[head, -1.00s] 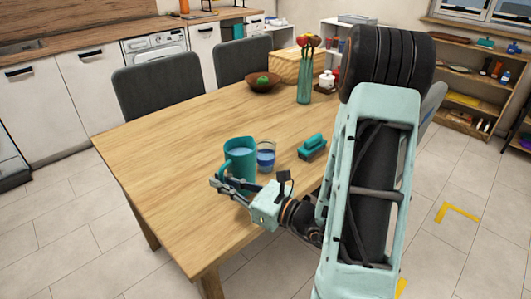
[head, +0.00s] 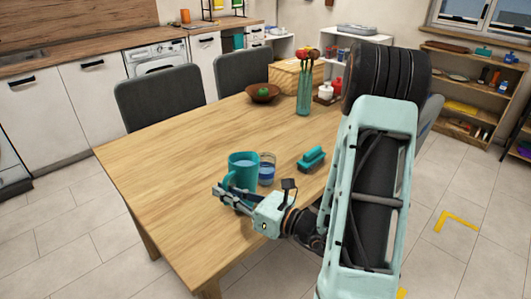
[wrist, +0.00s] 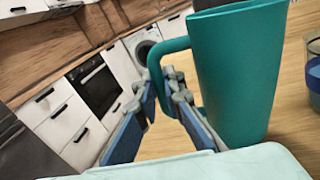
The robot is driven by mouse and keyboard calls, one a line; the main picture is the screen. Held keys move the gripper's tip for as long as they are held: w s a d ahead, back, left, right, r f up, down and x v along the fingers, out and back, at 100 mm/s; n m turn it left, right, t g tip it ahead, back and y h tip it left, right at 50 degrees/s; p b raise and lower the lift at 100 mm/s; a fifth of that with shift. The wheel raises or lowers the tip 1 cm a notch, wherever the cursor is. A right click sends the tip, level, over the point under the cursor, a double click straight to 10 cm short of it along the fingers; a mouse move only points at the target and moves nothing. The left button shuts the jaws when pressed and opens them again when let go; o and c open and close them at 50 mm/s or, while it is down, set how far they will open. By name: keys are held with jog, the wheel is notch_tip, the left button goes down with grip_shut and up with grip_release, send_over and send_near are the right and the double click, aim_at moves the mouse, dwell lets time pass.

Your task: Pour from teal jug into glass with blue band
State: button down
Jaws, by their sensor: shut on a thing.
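The teal jug (head: 244,168) is near the front edge of the wooden table and looks close to upright, with pale liquid showing inside its rim. My gripper (head: 226,190) is shut on its handle, at the jug's left. The wrist view shows the fingers (wrist: 166,84) around the lower handle of the jug (wrist: 237,70). The clear glass with a blue band (head: 267,173) stands just right of the jug. It also shows at the right edge of the wrist view (wrist: 314,76). I cannot tell whether the jug's base touches the table.
A teal block-like object (head: 311,158) lies right of the glass. Farther back are a green vase (head: 303,98) with utensils or flowers, a dark bowl (head: 263,93) and a wooden box (head: 292,78). The left part of the table (head: 165,155) is clear.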

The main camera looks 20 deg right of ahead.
aim_at(234, 170)
jog(key=shift+w+d+r+m+p, duration=0.2)
jog(key=shift+d+r+m+p, duration=0.1)
jog(key=shift+r+m+p, duration=0.35)
jog(key=shift+w+d+r+m+p, duration=0.15)
jog(key=shift+d+r+m+p, duration=0.2)
jog(key=shift+p, duration=0.35)
jog(key=shift+w+d+r+m+p, duration=0.15)
jog(key=shift+w+d+m+p, duration=0.1)
jog(key=shift+m+p, duration=0.3)
jog(key=shift+w+d+r+m+p, duration=0.2)
jog(key=shift+d+r+m+p, duration=0.05)
jog(key=shift+m+p, duration=0.1)
jog(key=shift+w+d+r+m+p, duration=0.25)
jog(key=shift+d+r+m+p, duration=0.3)
jog(key=shift+p, duration=0.25)
jog(key=shift+w+d+r+m+p, duration=0.25)
jog(key=shift+r+m+p, duration=0.1)
jog(key=shift+r+p, duration=0.4)
jog(key=shift+w+d+r+m+p, duration=0.2)
jog(key=shift+r+m+p, duration=0.25)
jog(key=shift+p, duration=0.25)
jog(key=shift+w+d+r+m+p, duration=0.15)
jog(key=shift+r+m+p, duration=0.25)
jog(key=shift+p, duration=0.25)
dwell(0.8)
jog(key=shift+w+d+m+p, duration=0.1)
jog(key=shift+d+m+p, duration=0.1)
jog(key=shift+m+p, duration=0.25)
dwell(1.4)
